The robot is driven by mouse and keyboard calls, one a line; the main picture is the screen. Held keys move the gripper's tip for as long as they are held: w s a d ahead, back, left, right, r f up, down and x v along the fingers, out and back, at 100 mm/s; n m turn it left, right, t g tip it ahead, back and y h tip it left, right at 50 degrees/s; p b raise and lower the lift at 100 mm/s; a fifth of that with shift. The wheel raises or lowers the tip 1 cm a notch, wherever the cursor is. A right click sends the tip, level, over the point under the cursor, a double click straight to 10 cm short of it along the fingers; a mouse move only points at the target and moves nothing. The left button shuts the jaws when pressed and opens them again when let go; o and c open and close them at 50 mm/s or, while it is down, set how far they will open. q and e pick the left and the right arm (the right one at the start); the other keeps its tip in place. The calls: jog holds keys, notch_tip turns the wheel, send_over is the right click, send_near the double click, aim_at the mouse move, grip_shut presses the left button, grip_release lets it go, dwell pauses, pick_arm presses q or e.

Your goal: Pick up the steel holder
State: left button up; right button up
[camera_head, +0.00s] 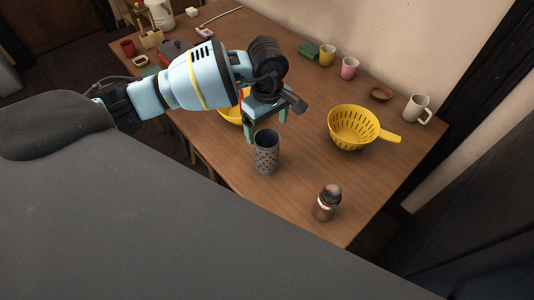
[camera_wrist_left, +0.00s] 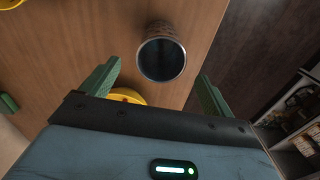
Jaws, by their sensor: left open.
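The steel holder (camera_head: 266,158) is a grey perforated cylinder, open at the top, standing upright on the wooden table near its front edge. In the left wrist view the holder (camera_wrist_left: 163,56) shows from above with its dark hollow inside, between and beyond the green fingertips. My left gripper (camera_head: 266,124) is open and empty, its fingers pointing down just above and behind the holder's rim in the head view. I see no contact. My right gripper is not in view.
A yellow colander (camera_head: 352,128) stands right of the holder, and a brown jar (camera_head: 327,203) stands near the front corner. A yellow bowl (camera_head: 232,114) is partly hidden behind my left arm. Cups (camera_head: 349,68) and a mug (camera_head: 416,109) stand along the back.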

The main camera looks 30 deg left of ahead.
aim_at(267, 144)
pick_arm(q)
jog(key=shift+s+f, duration=0.1)
jog(key=shift+f, duration=3.75)
jog(key=c, duration=1.4)
